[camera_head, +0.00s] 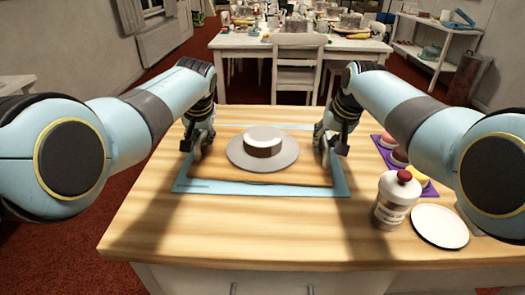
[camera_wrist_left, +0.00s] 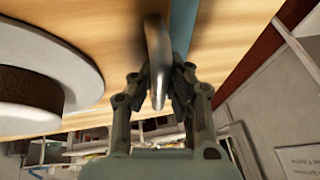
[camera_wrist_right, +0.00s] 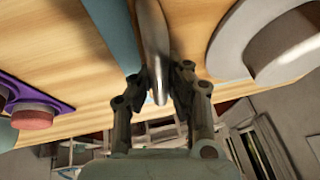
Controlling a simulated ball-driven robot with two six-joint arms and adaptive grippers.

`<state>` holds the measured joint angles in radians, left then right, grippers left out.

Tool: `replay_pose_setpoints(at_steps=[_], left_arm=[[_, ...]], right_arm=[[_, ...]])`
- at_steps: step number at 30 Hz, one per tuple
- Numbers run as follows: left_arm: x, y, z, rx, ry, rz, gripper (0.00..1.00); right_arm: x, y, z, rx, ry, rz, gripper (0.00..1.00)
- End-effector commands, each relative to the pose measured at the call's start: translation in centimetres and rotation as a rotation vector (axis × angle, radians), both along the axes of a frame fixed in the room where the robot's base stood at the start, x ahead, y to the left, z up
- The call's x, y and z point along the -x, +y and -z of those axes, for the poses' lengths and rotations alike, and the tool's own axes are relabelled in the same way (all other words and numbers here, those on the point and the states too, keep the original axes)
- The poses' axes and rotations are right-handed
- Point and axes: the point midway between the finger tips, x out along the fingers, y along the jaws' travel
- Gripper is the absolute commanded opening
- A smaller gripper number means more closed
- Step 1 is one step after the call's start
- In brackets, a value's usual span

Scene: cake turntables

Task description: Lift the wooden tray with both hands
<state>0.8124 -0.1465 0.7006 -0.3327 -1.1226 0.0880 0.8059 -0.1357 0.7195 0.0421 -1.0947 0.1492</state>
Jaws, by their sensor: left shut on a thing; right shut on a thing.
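The wooden tray (camera_head: 225,177) is over a blue mat (camera_head: 340,188) on the table. A grey round turntable (camera_head: 240,160) is on the tray and bears a brown cake with a white top (camera_head: 263,141). My left gripper (camera_head: 203,137) is shut on the tray's left metal handle, which also shows in the left wrist view (camera_wrist_left: 157,60). My right gripper (camera_head: 326,143) is shut on the right metal handle, also in the right wrist view (camera_wrist_right: 155,50). The tray looks about level. I cannot tell whether its underside touches the mat.
A white bottle with a red top (camera_head: 394,200) and a white plate (camera_head: 440,226) stand at the right of the table. A purple mat (camera_head: 383,146) with small round cakes lies behind them. The table's front left is clear. A chair (camera_head: 298,72) stands beyond the far edge.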

Motion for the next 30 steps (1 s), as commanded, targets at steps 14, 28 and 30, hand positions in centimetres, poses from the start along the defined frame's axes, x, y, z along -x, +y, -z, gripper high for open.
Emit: replay_pose_setpoints(at_steps=[14, 28, 30], left_arm=[[-0.1, 0.0, -0.1, 0.0, -0.001, 0.001, 0.0], [-0.2, -0.1, -3.7, 0.0, -0.008, 0.002, 0.0], [-0.2, 0.0, -4.5, -0.001, -0.009, 0.001, 0.0]], right_arm=[[-0.1, 0.0, -0.1, 0.0, -0.002, 0.001, 0.0], [-0.2, 0.0, -3.7, 0.0, -0.01, 0.002, 0.0], [-0.3, 0.0, -4.6, 0.0, -0.011, 0.002, 0.0]])
